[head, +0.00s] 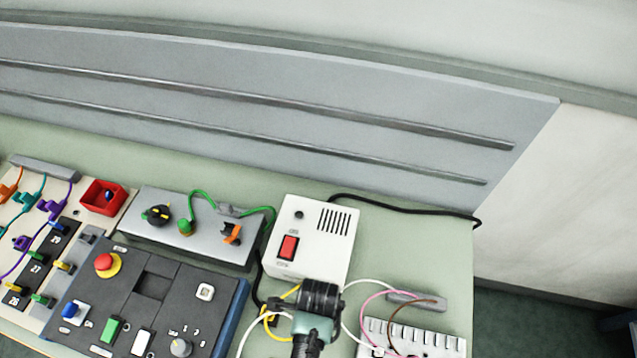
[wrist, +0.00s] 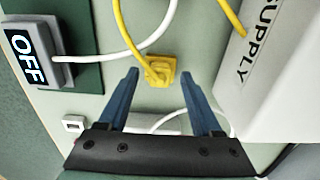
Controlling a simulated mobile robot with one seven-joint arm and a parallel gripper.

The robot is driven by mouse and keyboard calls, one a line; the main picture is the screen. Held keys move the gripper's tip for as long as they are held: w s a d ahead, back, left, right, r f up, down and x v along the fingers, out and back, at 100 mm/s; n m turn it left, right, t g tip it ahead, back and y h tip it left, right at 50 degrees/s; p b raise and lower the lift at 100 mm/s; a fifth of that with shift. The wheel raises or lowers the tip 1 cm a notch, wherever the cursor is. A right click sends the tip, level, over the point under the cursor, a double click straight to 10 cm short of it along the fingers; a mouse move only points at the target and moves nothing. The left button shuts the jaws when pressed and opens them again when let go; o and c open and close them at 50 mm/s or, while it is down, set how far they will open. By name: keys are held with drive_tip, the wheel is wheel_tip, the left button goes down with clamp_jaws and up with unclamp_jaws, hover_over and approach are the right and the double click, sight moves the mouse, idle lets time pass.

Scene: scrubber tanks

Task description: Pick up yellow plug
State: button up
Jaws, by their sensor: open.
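The yellow plug (wrist: 160,71) lies on the green table in the wrist view, with a yellow cable running up from it. In the head view part of it (head: 269,318) shows just left of my arm. My gripper (wrist: 161,85) has two blue fingers spread apart, one on each side of the plug and slightly below it in the picture. In the head view my arm covers the fingers and some of the plug.
The white power supply box (head: 308,240) stands close by, at the right in the wrist view. A panel with an OFF label (wrist: 31,52) is at upper left. A white cable (wrist: 120,62) crosses near the plug. A white terminal block (head: 411,340) sits at right.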

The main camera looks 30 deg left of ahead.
clamp_jaws()
drive_tip(key=shift+r, duration=0.1)
idle(0.4)
wheel_tip(320, 180, up, 10)
idle(0.6)
